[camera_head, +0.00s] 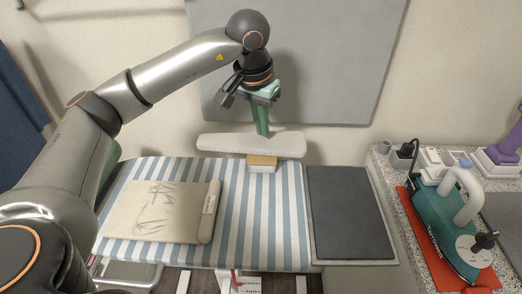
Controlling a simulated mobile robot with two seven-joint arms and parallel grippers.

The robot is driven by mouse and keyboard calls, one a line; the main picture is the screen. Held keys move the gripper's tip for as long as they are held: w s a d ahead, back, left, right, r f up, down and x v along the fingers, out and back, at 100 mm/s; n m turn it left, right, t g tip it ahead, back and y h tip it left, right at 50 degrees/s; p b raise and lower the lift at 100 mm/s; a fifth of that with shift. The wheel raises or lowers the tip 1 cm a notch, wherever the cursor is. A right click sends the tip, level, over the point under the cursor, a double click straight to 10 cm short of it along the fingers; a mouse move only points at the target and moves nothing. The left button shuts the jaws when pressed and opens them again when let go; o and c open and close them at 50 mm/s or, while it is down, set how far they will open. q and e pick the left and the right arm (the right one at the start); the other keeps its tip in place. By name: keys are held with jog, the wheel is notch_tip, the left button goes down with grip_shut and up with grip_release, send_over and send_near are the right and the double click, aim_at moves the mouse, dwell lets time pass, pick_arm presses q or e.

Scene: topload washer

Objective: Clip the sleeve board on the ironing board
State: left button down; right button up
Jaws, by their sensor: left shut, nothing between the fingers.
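The ironing board (257,225) has a blue and white striped cover and lies across the middle of the head view. The pale sleeve board (230,143) sits at its back edge, with a light wooden block (262,163) below its middle. My left gripper (262,133) comes from above with its green fingers pointing down. The fingers are shut with nothing between them, and their tips are at the sleeve board's top; I cannot tell whether they touch it. My right gripper is not in view.
A folded beige cloth (155,211) lies on the board's left part. A dark grey pad (347,213) is at its right. A green iron (446,228) stands on a red mat on the speckled counter (393,178). A grey panel (330,60) is on the back wall.

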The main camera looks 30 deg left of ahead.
pick_arm(q)
notch_tip(320, 180, up, 6)
jog(key=p, duration=0.4)
jog(key=shift+f, duration=0.15)
dwell(0.7)
